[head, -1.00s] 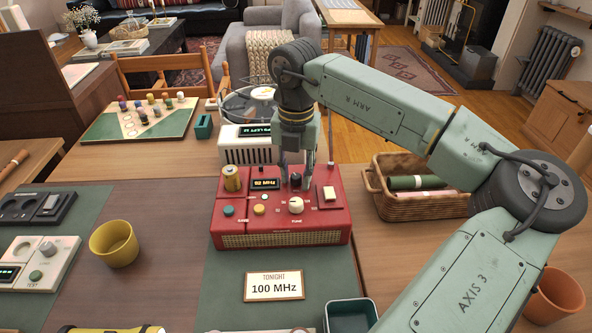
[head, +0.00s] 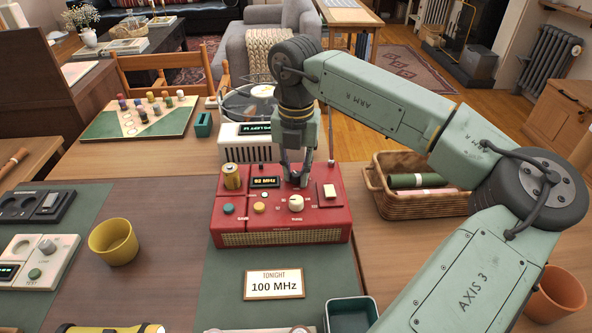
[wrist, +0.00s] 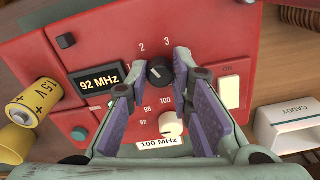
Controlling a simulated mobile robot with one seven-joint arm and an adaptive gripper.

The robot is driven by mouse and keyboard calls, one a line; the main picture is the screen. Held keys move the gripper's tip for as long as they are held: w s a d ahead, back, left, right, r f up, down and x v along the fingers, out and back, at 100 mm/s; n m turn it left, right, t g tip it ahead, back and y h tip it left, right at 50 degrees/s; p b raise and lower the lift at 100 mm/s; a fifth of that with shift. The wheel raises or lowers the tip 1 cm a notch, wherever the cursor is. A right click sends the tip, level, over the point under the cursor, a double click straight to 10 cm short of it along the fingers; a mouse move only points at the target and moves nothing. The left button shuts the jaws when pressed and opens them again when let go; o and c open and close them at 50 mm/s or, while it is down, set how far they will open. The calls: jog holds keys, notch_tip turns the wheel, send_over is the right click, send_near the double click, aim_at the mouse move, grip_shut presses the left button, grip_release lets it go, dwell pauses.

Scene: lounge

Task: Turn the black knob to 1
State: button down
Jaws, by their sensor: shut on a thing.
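The red radio (head: 283,235) stands on the table, and its display (wrist: 98,80) reads 92 MHz. Its black knob (wrist: 160,72) sits in the wrist view below the printed marks 1, 2 and 3. A light line on the knob points roughly left, but I cannot read its exact setting. My gripper (wrist: 156,66) has its purple-padded fingers on either side of the black knob and is shut on it. In the head view my gripper (head: 296,181) reaches down onto the radio and hides the knob. A cream knob (wrist: 171,124) with marks 92, 96 and 100 lies nearer.
A white switch (wrist: 229,92) is right of the black knob. A battery (wrist: 33,102) stands on the left of the radio. A card (head: 274,285) in front reads "TONIGHT 100 MHz". A wicker basket (head: 418,204) is to the right, a yellow cup (head: 113,242) to the left.

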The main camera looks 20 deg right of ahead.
aim_at(296, 173)
jog(key=n+b, duration=0.2)
jog(key=n, duration=0.2)
jog(key=shift+b, duration=0.3)
jog(key=n+b, duration=0.1)
jog(key=n, duration=0.4)
jog(key=shift+r+n, duration=0.1)
jog(key=shift+n, duration=0.2)
jog(key=c, duration=1.7)
grip_release()
notch_tip(296, 173, up, 12)
